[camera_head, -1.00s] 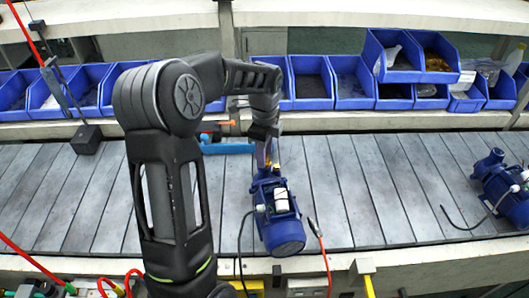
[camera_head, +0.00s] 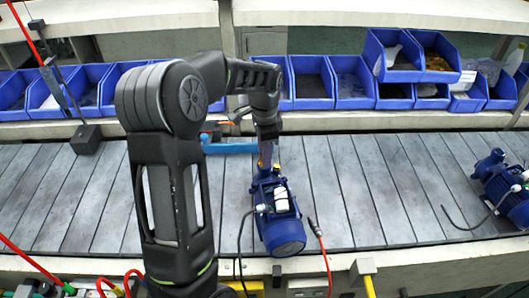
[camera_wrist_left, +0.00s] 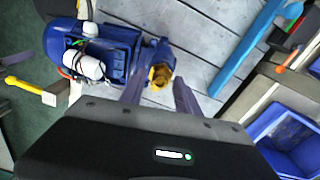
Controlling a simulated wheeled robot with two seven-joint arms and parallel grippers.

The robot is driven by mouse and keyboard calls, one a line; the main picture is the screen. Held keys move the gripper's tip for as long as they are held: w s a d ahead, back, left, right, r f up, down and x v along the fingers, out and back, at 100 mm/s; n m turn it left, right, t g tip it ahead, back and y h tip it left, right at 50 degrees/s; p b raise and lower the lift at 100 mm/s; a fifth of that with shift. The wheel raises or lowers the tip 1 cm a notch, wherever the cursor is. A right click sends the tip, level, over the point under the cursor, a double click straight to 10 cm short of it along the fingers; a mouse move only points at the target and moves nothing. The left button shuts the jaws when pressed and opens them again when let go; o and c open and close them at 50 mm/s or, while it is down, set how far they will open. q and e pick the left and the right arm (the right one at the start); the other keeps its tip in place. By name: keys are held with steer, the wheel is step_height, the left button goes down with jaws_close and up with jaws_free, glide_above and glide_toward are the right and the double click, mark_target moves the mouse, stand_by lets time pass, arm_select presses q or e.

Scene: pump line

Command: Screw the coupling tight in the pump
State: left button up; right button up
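The blue pump (camera_head: 279,222) lies on the slatted conveyor, with its port end toward the back. It also shows in the left wrist view (camera_wrist_left: 112,46). The brass coupling (camera_wrist_left: 160,76) sits in the pump's port in the wrist view; how deep its thread is, I cannot tell. My left gripper (camera_head: 266,166) is pointed down at the port end. In the wrist view its two fingers (camera_wrist_left: 160,88) stand apart on either side of the coupling, with a visible gap to it. My right gripper is not in view.
A second blue pump (camera_head: 505,190) lies at the right of the conveyor (camera_head: 375,200). A blue tool-like bar (camera_head: 229,148) lies behind my gripper. Blue bins (camera_head: 354,90) line the back shelf. A black cable and a red-tipped lead run beside the near pump.

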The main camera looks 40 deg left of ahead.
arm_select(q)
steer(key=n, duration=0.3)
steer(key=shift+n, duration=0.3)
steer(key=n, duration=0.3)
stand_by(0.4)
steer(key=shift+c, duration=0.6)
jaws_close()
